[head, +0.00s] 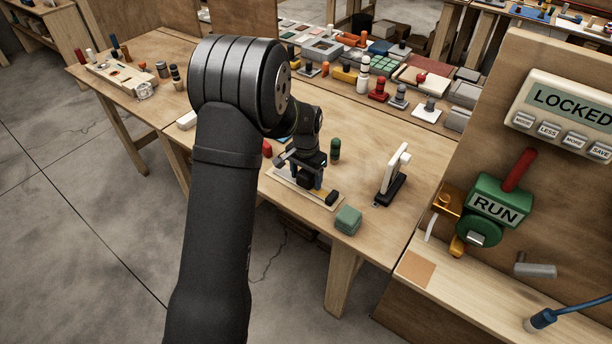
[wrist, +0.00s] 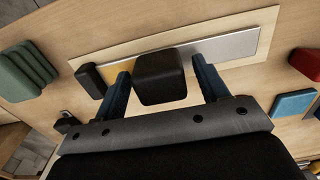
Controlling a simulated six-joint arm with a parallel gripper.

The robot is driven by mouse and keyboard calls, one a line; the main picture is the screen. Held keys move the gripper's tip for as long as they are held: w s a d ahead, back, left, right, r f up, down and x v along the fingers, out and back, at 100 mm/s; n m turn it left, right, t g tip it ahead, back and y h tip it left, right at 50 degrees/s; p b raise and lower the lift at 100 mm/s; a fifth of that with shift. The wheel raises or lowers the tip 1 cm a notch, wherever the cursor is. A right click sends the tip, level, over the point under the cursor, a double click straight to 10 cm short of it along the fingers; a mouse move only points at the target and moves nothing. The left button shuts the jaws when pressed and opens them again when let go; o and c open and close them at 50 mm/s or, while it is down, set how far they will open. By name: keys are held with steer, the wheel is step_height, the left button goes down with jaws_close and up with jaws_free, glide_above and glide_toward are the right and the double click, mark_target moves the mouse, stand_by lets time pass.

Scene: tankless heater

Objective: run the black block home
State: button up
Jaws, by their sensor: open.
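A black block (wrist: 160,76) stands on a grey metal strip (wrist: 232,45) set in a pale board (wrist: 268,18). In the wrist view it lies between the two blue fingers of my gripper (wrist: 162,84), with a gap on each side. My gripper is open. A yellow patch (wrist: 122,67) shows on the strip left of the block, and a smaller black piece (wrist: 91,81) stands at the strip's left end. In the head view my gripper (head: 312,178) is over the pale board (head: 285,181) and largely hides the block; the end piece (head: 332,198) shows at the near right.
A stacked green block (head: 347,220) sits off the board's near end and also shows in the wrist view (wrist: 25,70). A dark green cylinder (head: 335,150) and a white upright on a black base (head: 393,178) stand nearby. Red (wrist: 306,63) and teal (wrist: 292,103) blocks lie right in the wrist view.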

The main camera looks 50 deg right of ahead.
mark_target(282, 172)
steer(key=c, duration=1.4)
steer(key=w, duration=0.9)
steer(key=shift+w, duration=0.1)
steer(key=o, duration=1.4)
steer(key=shift+w, duration=0.15)
steer(key=shift+c, duration=0.2)
steer(key=shift+o, duration=0.2)
steer(key=shift+r, duration=0.15)
